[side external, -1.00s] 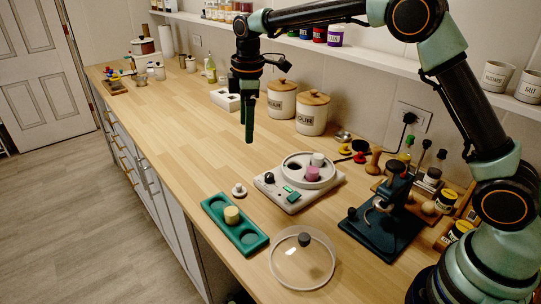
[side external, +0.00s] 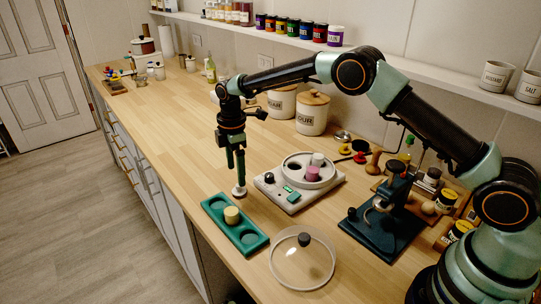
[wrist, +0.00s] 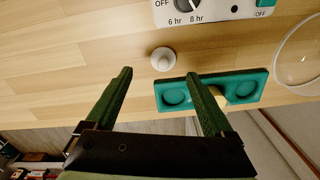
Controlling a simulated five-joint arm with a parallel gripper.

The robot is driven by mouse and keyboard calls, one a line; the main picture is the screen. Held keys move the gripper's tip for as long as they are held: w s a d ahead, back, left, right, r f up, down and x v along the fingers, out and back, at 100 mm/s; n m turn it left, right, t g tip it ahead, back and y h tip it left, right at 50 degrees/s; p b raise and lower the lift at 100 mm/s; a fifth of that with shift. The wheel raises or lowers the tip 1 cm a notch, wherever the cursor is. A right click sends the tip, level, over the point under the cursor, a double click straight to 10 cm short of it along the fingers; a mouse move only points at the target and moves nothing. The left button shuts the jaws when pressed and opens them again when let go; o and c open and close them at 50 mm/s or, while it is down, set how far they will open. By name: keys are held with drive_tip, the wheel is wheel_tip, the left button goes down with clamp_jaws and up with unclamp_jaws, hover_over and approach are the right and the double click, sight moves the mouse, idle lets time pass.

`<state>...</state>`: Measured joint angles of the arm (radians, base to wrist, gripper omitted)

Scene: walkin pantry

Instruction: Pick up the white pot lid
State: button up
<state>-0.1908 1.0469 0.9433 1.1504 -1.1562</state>
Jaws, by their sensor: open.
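The white pot lid (side external: 239,191) is a small round piece with a knob, lying on the wooden counter near the teal tray's far end. In the wrist view the white lid (wrist: 163,59) appears just past the fingertips, a little right of midway between them. My gripper (side external: 236,172) points down, open and empty, with its green fingertips close above or beside the lid. The wrist view shows my gripper's two fingers (wrist: 158,74) wide apart. Whether they touch the lid cannot be told.
The teal tray (side external: 214,208) with a yellow piece in it is close by. A white device (side external: 270,186) with a dial stands right of the lid.

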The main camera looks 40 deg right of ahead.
sight(239, 189)
drive_tip(key=f, duration=0.5)
drive_tip(key=shift+s+f, duration=0.1)
drive_tip(key=shift+s, duration=0.2)
clamp_jaws()
